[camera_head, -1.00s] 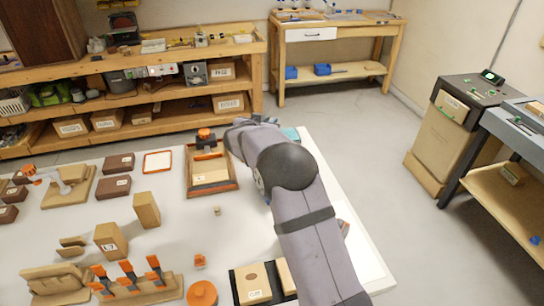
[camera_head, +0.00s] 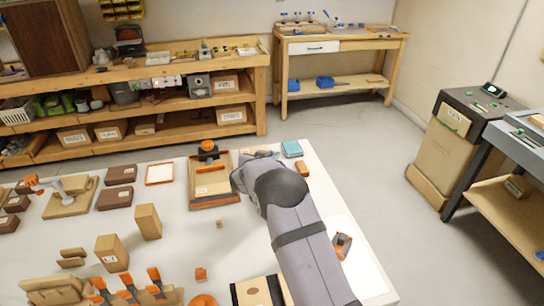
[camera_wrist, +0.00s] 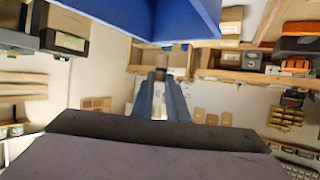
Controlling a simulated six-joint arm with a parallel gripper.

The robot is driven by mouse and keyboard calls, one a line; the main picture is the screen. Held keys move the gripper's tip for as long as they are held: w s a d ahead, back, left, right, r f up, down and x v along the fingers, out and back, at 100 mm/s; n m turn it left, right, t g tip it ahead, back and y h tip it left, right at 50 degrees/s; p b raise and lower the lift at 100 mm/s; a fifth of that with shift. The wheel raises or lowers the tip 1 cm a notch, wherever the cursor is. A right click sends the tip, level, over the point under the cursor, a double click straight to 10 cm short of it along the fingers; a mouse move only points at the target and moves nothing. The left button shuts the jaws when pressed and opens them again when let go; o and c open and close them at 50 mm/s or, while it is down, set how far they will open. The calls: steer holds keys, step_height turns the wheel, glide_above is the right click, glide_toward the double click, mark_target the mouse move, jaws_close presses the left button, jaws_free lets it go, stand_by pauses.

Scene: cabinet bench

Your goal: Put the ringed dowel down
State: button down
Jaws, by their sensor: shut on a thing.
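My gripper (camera_wrist: 161,76) shows in the wrist view with its two fingers close together around a small brownish piece (camera_wrist: 160,73), which I take for the ringed dowel. Most of it is hidden between the fingers, and I cannot make out its ring. In the head view my arm reaches over the white table (camera_head: 185,245), and its own links hide the gripper and the held piece. The wrist end is beside the right edge of the wooden tray with orange trim (camera_head: 213,203).
A teal block (camera_head: 292,148) lies behind the arm, and an orange and grey item (camera_head: 342,244) lies to its right. A small tan piece (camera_head: 219,223) stands on clear table left of the arm. Wooden blocks (camera_head: 148,221) and orange clamps (camera_head: 128,276) stand further left.

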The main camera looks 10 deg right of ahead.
steer(key=shift+f, duration=0.55)
steer(key=c, duration=1.7)
jaws_free()
steer(key=shift+c, duration=0.2)
steer(key=shift+r, duration=0.1)
steer(key=b+v, duration=0.1)
steer(key=v, duration=1.1)
steer(key=shift+r+b, duration=0.4)
steer(key=shift+r, duration=0.05)
